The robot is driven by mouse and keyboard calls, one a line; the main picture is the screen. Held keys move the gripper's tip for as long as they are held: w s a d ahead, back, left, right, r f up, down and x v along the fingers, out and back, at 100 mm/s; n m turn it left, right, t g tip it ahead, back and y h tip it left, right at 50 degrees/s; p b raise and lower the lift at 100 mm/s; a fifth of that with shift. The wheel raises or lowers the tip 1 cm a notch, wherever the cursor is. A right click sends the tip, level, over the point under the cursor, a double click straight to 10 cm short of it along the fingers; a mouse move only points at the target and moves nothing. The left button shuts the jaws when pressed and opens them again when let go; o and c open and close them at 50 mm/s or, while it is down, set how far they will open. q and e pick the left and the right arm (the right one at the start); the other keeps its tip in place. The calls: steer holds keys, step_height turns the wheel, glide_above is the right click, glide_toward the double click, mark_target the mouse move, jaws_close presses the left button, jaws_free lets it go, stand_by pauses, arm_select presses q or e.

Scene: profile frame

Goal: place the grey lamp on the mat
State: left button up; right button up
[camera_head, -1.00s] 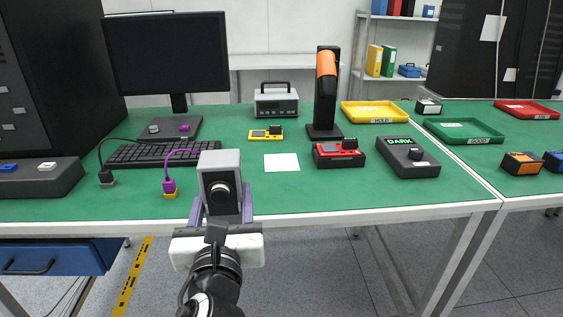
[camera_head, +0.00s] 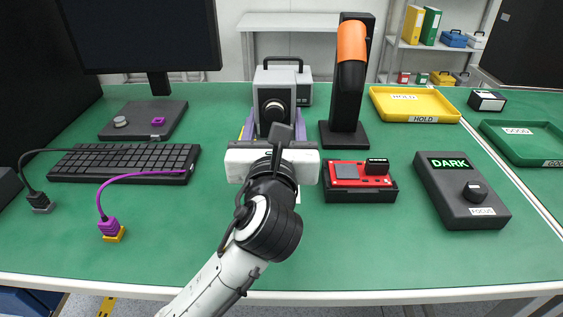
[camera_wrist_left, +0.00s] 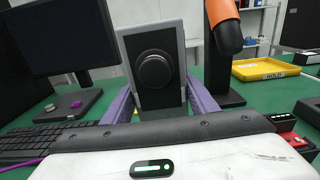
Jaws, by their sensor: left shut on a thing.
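The grey lamp (camera_head: 274,88), a box with a round black lens on a dark front, is upright between the purple fingers of my left gripper (camera_head: 273,122). The gripper is shut on it. The left wrist view shows the lamp (camera_wrist_left: 153,70) from close up, a finger on each side. Only a thin white strip of the mat (camera_head: 298,195) shows to the right of my wrist; the arm hides the rest. The lamp's underside is hidden, so I cannot tell its height above the table. My right gripper is not in view.
A red device (camera_head: 346,193) and a black DARK box (camera_head: 461,198) stand to the right. An orange-topped black stand (camera_head: 345,134) is behind right, beside a yellow tray (camera_head: 412,104). A keyboard (camera_head: 122,163) and purple cable plug (camera_head: 109,227) lie left. The front table is mostly clear.

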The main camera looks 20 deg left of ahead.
arm_select(q)
steer(key=f, duration=0.3)
steer(key=shift+s+b, duration=0.3)
steer(key=shift+b, duration=0.1)
step_height(320, 180, down, 5)
steer(key=shift+f+b, duration=0.1)
steer(key=shift+b, duration=0.7)
steer(key=shift+f, duration=0.2)
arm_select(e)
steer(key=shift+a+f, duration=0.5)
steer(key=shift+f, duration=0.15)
arm_select(q)
steer(key=o, duration=1.3)
steer(key=shift+f, duration=0.1)
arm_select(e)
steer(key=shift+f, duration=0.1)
